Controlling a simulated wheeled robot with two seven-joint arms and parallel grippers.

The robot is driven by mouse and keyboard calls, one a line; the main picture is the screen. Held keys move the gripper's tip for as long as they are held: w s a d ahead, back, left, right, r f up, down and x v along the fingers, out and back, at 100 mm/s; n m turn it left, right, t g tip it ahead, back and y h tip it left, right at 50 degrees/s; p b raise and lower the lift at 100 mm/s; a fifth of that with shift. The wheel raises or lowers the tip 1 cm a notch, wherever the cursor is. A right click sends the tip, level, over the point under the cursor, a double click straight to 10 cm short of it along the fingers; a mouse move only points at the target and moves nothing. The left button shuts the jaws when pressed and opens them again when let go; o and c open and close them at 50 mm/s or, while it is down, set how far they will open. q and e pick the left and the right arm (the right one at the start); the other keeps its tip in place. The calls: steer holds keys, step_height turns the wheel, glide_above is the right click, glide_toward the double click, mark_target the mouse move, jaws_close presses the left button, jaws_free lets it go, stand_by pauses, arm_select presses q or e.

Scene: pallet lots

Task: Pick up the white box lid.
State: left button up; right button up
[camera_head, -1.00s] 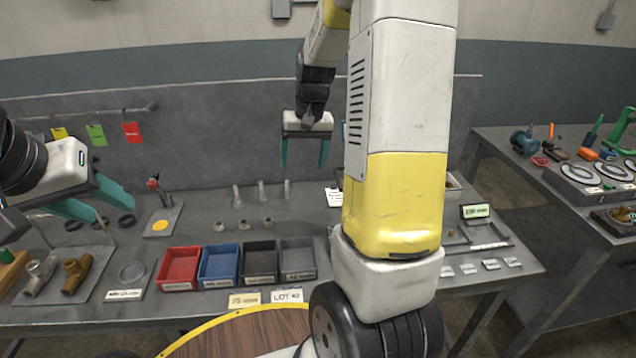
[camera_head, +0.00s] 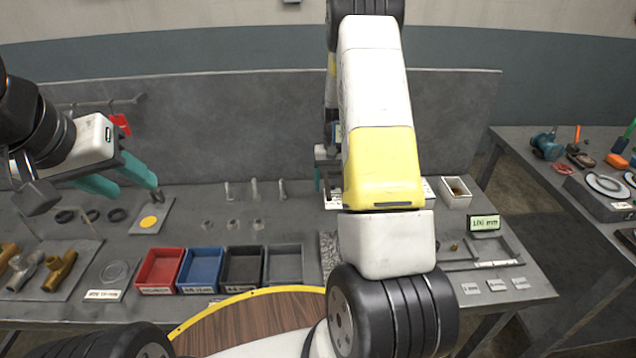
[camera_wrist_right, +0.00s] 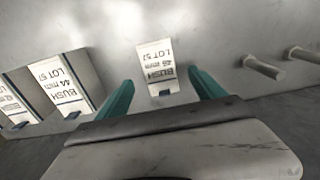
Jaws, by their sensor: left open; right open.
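A white labelled piece (camera_wrist_right: 158,70), marked BUSH 46 mm LOT 57, lies flat in the right wrist view; I cannot tell whether it is the white box lid or only a card. My right gripper (camera_wrist_right: 161,80) is open, with one teal finger on each side of that piece in the picture and nothing held. In the head view my right arm hides most of this gripper; one teal finger (camera_head: 318,180) shows. A small open white box (camera_head: 455,192) stands right of the arm. My left gripper (camera_head: 133,187) is open and empty above the bench's left part.
Red (camera_head: 160,288), blue (camera_head: 200,291) and dark bins stand along the bench front. Pegs (camera_head: 254,190) stand near the back panel (camera_head: 230,115). A tray (camera_head: 495,264) lies at right.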

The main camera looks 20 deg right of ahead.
mark_target(333, 198)
step_height(333, 198, down, 4)
steer(key=shift+r, duration=0.25)
steer(key=c, duration=1.4)
